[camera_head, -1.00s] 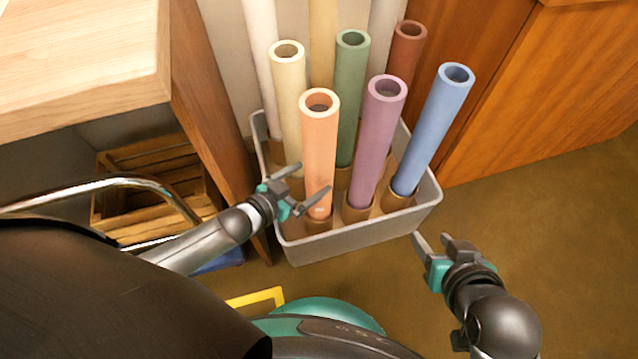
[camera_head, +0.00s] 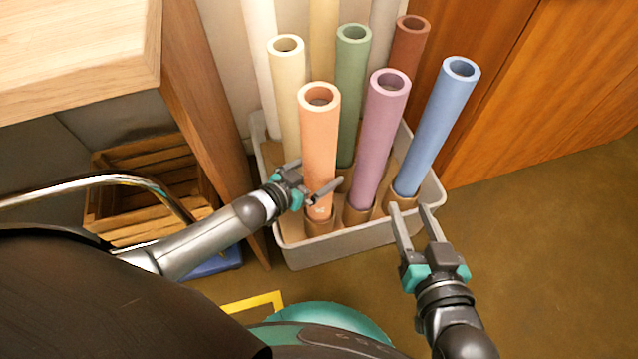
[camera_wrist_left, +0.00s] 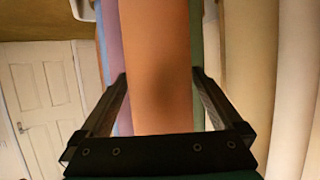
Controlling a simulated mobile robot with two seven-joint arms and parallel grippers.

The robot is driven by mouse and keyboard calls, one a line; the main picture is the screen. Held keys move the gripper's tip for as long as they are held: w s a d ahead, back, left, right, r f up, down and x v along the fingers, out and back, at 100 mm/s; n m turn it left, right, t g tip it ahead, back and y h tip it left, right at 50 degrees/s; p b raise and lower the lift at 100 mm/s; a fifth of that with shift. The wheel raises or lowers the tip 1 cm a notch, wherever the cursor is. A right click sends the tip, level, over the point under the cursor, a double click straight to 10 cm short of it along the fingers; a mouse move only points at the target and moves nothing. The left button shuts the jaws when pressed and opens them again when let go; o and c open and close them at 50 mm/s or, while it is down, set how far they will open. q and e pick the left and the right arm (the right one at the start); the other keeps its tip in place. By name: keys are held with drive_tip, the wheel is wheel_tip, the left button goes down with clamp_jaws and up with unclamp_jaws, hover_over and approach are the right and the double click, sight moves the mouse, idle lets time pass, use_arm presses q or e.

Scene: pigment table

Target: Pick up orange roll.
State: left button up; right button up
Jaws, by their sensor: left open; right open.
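The orange roll (camera_head: 319,140) stands upright at the front of a grey bin (camera_head: 340,246), its lower end in a brown holder. My left gripper (camera_head: 322,178) is open at the roll's lower half, with a finger on either side of it. In the left wrist view the orange roll (camera_wrist_left: 157,70) fills the space between the two open fingers of the left gripper (camera_wrist_left: 160,95). I cannot tell whether the fingers touch it. My right gripper (camera_head: 412,212) is open and empty by the bin's front right edge, below the blue roll.
Purple (camera_head: 380,140), blue (camera_head: 438,130), green (camera_head: 351,95), cream (camera_head: 289,100) and brown-red (camera_head: 406,65) rolls crowd around it in the bin. A wooden table (camera_head: 80,60) stands at left, a wooden cabinet (camera_head: 540,80) at right. The floor (camera_head: 560,250) at right is clear.

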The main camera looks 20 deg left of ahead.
use_arm(q)
drive_tip(key=shift+c, duration=0.4)
drive_tip(key=c, duration=1.2)
drive_tip(key=shift+r, duration=0.15)
